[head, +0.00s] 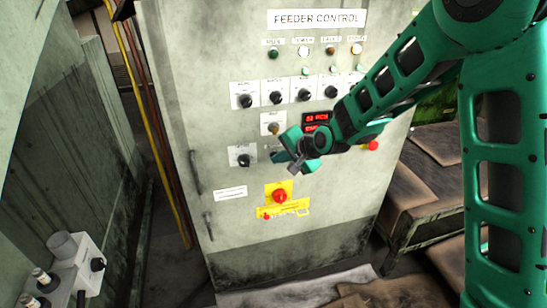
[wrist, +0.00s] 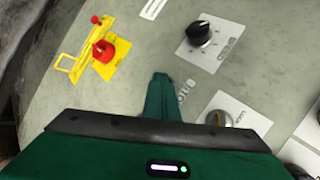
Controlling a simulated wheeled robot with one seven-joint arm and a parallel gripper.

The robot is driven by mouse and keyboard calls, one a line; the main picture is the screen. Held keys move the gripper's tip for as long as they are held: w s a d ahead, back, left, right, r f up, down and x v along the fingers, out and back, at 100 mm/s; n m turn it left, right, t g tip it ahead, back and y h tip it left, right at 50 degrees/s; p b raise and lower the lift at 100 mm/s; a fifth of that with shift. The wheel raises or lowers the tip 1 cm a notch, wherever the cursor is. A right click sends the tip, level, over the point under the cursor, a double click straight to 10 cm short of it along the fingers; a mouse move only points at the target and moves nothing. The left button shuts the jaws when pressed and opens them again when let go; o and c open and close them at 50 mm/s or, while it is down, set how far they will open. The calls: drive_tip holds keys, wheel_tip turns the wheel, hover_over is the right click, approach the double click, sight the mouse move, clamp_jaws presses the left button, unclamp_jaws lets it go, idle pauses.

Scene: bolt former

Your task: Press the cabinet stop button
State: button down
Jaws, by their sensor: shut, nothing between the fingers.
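The grey cabinet (head: 240,130), labelled FEEDER CONTROL, stands in front of me. A red knob (head: 279,196) sits on a yellow plate low on its door; it also shows at the upper left of the wrist view (wrist: 103,51). A second red button (head: 372,145) is at the right of the panel, beside my forearm. I cannot read which is labelled stop. My gripper (head: 290,163) is shut and empty in front of the panel, above the yellow plate in the head view. Its closed fingers (wrist: 160,80) show in the wrist view, pointing at bare panel.
Black selector knobs (head: 276,97) and small lamps fill the upper panel. One black knob (wrist: 199,34) is right of the fingers in the wrist view. A red display (head: 317,117) is partly behind my arm. Door handles (head: 195,172) stick out at the left. A bench (head: 430,185) stands at the right.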

drive_tip(key=shift+s, duration=0.1)
idle(0.3)
drive_tip(key=shift+s+d, duration=0.25)
drive_tip(key=shift+s, duration=0.4)
drive_tip(key=shift+s, duration=0.1)
drive_tip(key=shift+s+d, duration=0.2)
drive_tip(key=shift+s, duration=0.6)
drive_tip(key=shift+s+d, duration=0.25)
drive_tip(key=shift+s, duration=0.5)
drive_tip(key=shift+s+d, duration=0.2)
drive_tip(key=shift+s, duration=0.6)
